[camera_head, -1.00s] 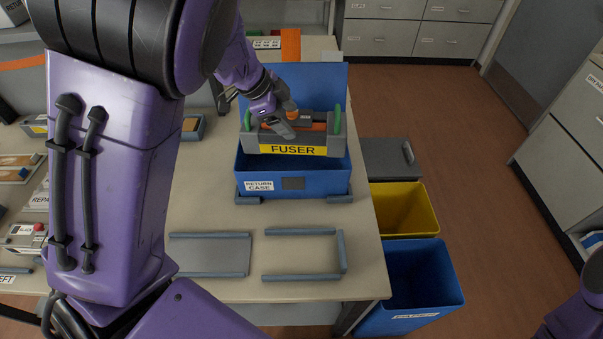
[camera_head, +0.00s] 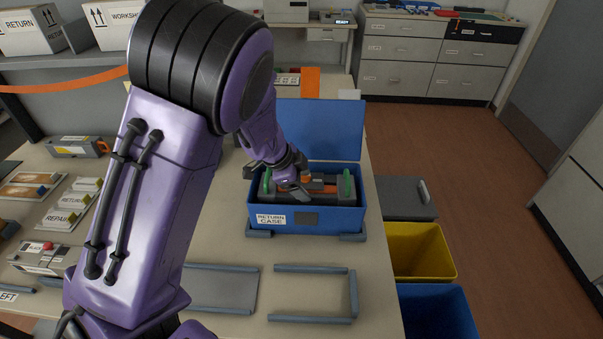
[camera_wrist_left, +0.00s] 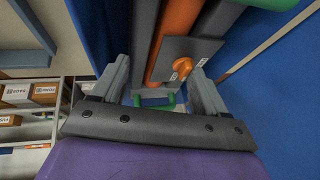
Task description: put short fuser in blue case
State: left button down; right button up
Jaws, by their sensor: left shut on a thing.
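The fuser (camera_head: 330,199), grey with orange rollers and green handles at its ends, sits low inside the open blue return case (camera_head: 343,219). Only its upper part shows above the front wall; its yellow label is hidden. My left gripper (camera_head: 294,187) reaches down over the case and is shut on the fuser. In the left wrist view, the fuser (camera_wrist_left: 170,40) fills the space ahead of my left gripper (camera_wrist_left: 160,88), with an orange knob and a green handle. Whether the fuser touches the case floor cannot be seen. My right gripper is out of view.
The blue lid (camera_head: 322,128) stands open behind the case. Two grey-railed outlines (camera_head: 312,318) lie on the table in front. A yellow bin (camera_head: 420,250) and a blue bin (camera_head: 436,312) stand off the table's right edge. Other parts (camera_head: 78,147) lie at left.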

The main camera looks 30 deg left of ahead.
pick_arm(q)
jog(key=shift+f, duration=0.1)
dwell(0.3)
jog(key=shift+f, duration=0.35)
grip_release()
jog(key=shift+r, duration=0.1)
jog(key=p+v, duration=0.1)
jog(key=v, duration=1.2)
jog(key=shift+d, duration=0.15)
